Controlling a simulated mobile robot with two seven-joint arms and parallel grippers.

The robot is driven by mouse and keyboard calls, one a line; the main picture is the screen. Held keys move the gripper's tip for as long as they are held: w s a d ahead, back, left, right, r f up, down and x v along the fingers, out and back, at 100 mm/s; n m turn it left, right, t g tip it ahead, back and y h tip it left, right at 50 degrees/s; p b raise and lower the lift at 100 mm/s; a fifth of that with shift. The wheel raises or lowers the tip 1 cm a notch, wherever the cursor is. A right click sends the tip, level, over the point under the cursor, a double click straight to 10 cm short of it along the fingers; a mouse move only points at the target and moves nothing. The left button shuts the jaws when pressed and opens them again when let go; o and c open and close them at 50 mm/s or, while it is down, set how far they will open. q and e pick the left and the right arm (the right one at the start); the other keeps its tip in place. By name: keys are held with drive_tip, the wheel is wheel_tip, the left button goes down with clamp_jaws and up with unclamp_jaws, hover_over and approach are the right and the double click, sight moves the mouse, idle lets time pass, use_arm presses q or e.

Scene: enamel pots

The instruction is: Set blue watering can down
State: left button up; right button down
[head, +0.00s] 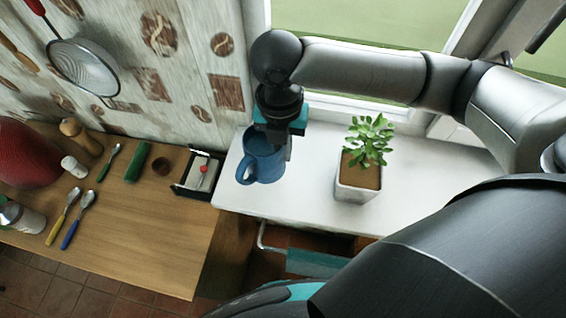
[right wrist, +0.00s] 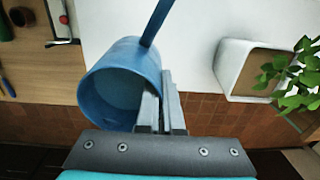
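The blue watering can (head: 261,160) is upright or nearly so over the left end of the white windowsill (head: 300,196). I cannot tell whether its base touches the sill. My right gripper (head: 287,150) comes down from above at the can's right side, its fingers close together at the rim. In the right wrist view, the can (right wrist: 112,92) shows its open top, and the right gripper (right wrist: 163,105) has its fingers pinched on the can's wall. A blue bar rises from its far rim. My left gripper is not in view.
A potted plant in a white square pot (head: 356,188) stands on the sill to the right of the can. A black tray (head: 199,174) lies left of it on the wooden counter (head: 150,250). Spoons and jars are farther left. Bare sill lies between can and plant.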

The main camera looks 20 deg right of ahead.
drive_tip(key=shift+w+f+b, duration=0.1)
drive_tip(key=shift+f+b, duration=0.25)
drive_tip(key=shift+f, duration=2.25)
drive_tip(key=shift+f, duration=0.1)
drive_tip(key=c, duration=1.1)
unclamp_jaws()
drive_tip(key=r, duration=0.4)
drive_tip(key=r+p, duration=0.1)
drive_tip(key=r, duration=0.7)
drive_tip(key=shift+a+r+p, duration=0.1)
drive_tip(key=shift+a+p, duration=0.15)
drive_tip(key=shift+p, duration=0.1)
